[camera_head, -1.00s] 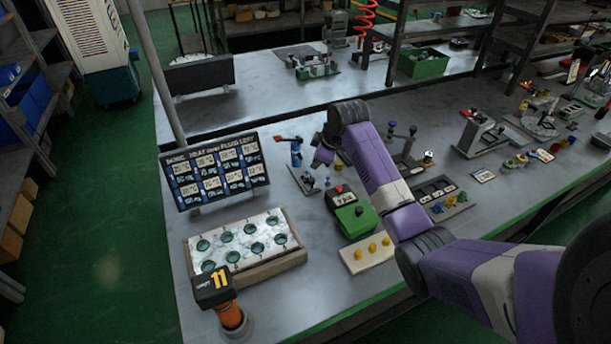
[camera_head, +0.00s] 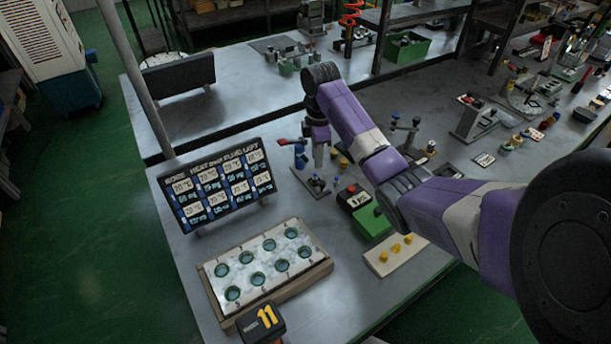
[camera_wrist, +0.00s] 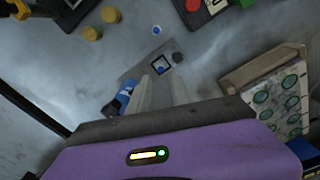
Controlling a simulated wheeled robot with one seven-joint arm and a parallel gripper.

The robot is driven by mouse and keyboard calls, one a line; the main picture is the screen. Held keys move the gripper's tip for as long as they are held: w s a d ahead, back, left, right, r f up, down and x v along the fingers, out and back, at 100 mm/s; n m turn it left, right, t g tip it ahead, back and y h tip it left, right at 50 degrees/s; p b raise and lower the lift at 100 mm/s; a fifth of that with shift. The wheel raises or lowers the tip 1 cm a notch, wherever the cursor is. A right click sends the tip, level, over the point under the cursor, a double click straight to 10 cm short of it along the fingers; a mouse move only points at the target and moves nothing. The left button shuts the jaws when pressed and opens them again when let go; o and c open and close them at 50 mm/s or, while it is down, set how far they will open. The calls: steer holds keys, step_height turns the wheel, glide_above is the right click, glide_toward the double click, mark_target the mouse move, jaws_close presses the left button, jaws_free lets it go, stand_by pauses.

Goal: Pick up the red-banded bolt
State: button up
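I cannot make out a red-banded bolt in either view; small parts near the gripper are too small to tell. My gripper (camera_head: 318,160) points down over a small dark fixture (camera_head: 318,187) on the grey table. In the wrist view, its two pale fingers (camera_wrist: 161,88) stand apart with nothing visible between them. Beyond the fingertips, the fixture plate (camera_wrist: 155,68) shows a dark square with a blue spot. A blue post with a red handle (camera_head: 298,152) stands just left of the gripper.
A tray with round teal holes (camera_head: 238,250) lies at front left, below a dark label board (camera_head: 177,215). A box with a red button (camera_head: 352,197), a green box (camera_head: 372,224) and a board with yellow knobs (camera_head: 382,268) stand right of the fixture. Yellow cylinders (camera_wrist: 92,33) are near.

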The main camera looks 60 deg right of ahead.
mark_target(315, 175)
steer(key=f, duration=0.3)
steer(key=f+p, duration=0.1)
steer(key=f, duration=0.3)
steer(key=shift+w+a+f, duration=0.15)
steer(key=shift+w+f, duration=0.05)
steer(key=shift+f, duration=0.05)
steer(key=shift+c, duration=0.4)
jaws_close()
